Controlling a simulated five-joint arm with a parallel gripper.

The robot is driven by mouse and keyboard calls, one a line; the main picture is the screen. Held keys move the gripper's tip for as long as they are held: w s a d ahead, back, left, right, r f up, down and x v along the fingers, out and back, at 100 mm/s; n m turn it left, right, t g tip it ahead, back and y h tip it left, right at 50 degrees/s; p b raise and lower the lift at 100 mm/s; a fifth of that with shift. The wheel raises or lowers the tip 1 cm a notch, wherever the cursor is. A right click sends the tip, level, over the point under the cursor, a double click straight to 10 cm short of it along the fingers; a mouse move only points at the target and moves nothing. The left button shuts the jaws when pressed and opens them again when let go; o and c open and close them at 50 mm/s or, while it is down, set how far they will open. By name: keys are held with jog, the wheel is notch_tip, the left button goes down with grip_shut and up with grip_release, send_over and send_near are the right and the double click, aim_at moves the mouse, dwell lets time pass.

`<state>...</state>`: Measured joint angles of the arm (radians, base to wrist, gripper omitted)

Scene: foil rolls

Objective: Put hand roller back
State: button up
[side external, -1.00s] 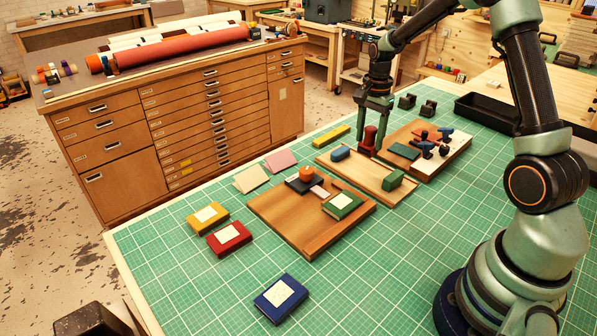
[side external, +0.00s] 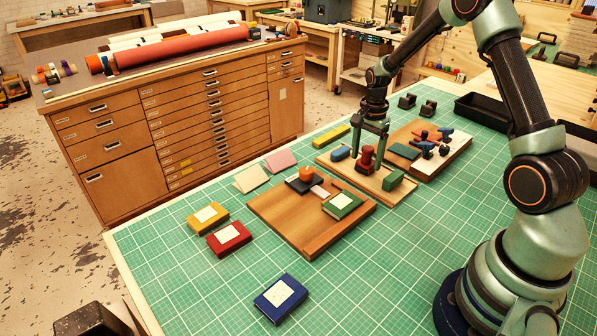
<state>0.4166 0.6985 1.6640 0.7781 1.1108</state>
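A red tool (side external: 366,160), which looks like the hand roller, stands upright over the light wooden tray (side external: 347,176). It is between a blue piece (side external: 341,152) and a green piece (side external: 392,180) on that tray. My gripper (side external: 370,158) points down with its fingers around the red tool and appears shut on it. The fingers partly hide the tool. I cannot tell whether its base touches the tray.
A brown board (side external: 280,222) with a green book and an orange-topped item lies nearer the camera. Another board (side external: 455,155) with blue-handled tools lies behind the tray.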

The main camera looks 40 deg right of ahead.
aim_at(368, 148)
dwell(0.3)
notch_tip(368, 148, up, 12)
jog(key=shift+r, duration=0.1)
jog(key=s+a+r+n+t, duration=0.2)
jog(key=s+a+r+n, duration=0.2)
jog(key=s+a+n, duration=0.2)
jog(key=s+a+r+n+t, duration=0.3)
jog(key=s+a+r+n, duration=0.2)
jog(key=a+n, duration=0.6)
jog(key=shift+s+a+r+n+t, duration=0.15)
jog(key=shift+s+a+n+t, duration=0.15)
jog(key=shift+s+a, duration=0.55)
